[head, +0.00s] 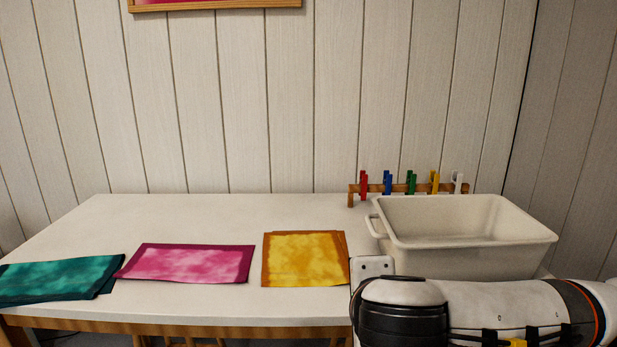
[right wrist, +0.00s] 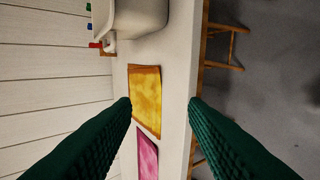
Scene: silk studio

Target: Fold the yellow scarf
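The yellow scarf (head: 305,258) lies flat on the white table as a rough square with a darker orange border, its layers slightly offset at the right edge. It also shows in the right wrist view (right wrist: 146,98). My right gripper (right wrist: 160,101) is open and empty, its two dark green fingers wide apart, with the yellow scarf and the table edge seen between and beyond them. In the head view my right arm lies across the lower right, and its fingers cannot be made out. My left gripper is not in view.
A pink scarf (head: 190,263) and a teal scarf (head: 62,278) lie left of the yellow one. A white basin (head: 465,245) stands at the right, before a wooden rack (head: 352,195) of coloured pegs. The table (head: 215,215) is bare behind the scarves. A stool (right wrist: 222,48) stands beside it.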

